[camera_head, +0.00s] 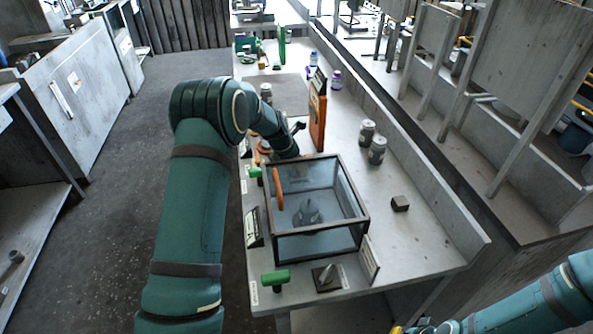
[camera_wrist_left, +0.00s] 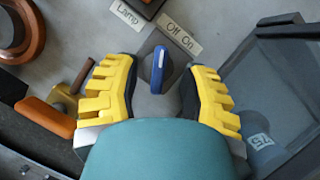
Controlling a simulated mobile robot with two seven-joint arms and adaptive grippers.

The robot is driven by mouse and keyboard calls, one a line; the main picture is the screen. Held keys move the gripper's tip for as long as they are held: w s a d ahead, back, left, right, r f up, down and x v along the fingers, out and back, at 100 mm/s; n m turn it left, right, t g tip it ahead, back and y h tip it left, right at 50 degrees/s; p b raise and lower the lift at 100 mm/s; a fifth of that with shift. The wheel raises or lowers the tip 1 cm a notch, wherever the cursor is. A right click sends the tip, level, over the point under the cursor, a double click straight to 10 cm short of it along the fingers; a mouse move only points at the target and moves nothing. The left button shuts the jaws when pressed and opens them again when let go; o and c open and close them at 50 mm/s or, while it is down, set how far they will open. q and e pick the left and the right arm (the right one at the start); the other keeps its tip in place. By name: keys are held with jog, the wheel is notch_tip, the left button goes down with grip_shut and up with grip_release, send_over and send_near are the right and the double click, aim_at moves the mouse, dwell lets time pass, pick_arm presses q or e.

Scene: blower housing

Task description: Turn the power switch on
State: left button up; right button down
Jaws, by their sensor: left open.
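My left gripper (camera_wrist_left: 161,80) is open, with one yellow finger on each side of the lever and visible gaps between. In the head view my left gripper (camera_head: 291,143) reaches down behind the glass box, and the switch is hidden there. A bit of my right gripper (camera_head: 421,325) shows at the bottom edge; its fingers cannot be made out.
A glass box (camera_head: 318,230) stands close beside the left gripper, its edge near the right finger. An orange handle (camera_wrist_left: 47,118) and an orange ring (camera_wrist_left: 22,35) lie to the left. A "Lamp" label (camera_wrist_left: 128,14) is above. Grey jars (camera_head: 377,150) stand further right; the bench's right side is mostly clear.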

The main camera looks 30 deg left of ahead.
pick_arm(q)
jog(key=shift+x, duration=1.05)
grip_shut()
